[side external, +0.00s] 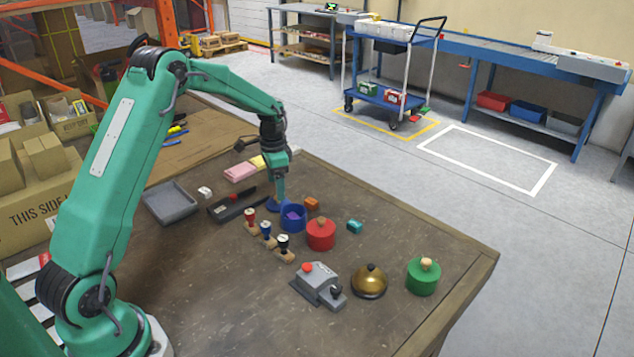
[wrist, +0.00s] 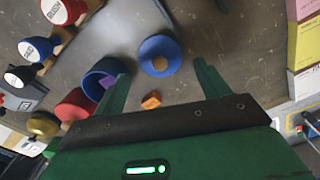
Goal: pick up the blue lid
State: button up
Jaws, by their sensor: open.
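The blue lid (wrist: 152,47) lies on the table, a round disc with a wooden-coloured knob in its middle. In the side view, the lid (side external: 272,206) is partly hidden by my gripper (side external: 279,192), which points down just over it. In the wrist view, my gripper (wrist: 161,70) is open and empty, with one finger on either side of the lid. I cannot tell the exact height of the fingertips above it. The open blue pot (side external: 293,222) stands right beside the lid with something purple inside. The pot also shows in the wrist view (wrist: 94,82), near the left finger.
A small orange block (side external: 311,203) and a red lidded pot (side external: 321,237) stand close by. Several stamps (side external: 267,234) stand in front, and a dark box (side external: 237,206) lies left. A bell (side external: 369,283), a green pot (side external: 423,277) and a teal block (side external: 355,226) are farther right.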

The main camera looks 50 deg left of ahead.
jog(key=shift+f, duration=2.35)
jog(key=shift+c, duration=0.4)
jog(key=c, duration=0.6)
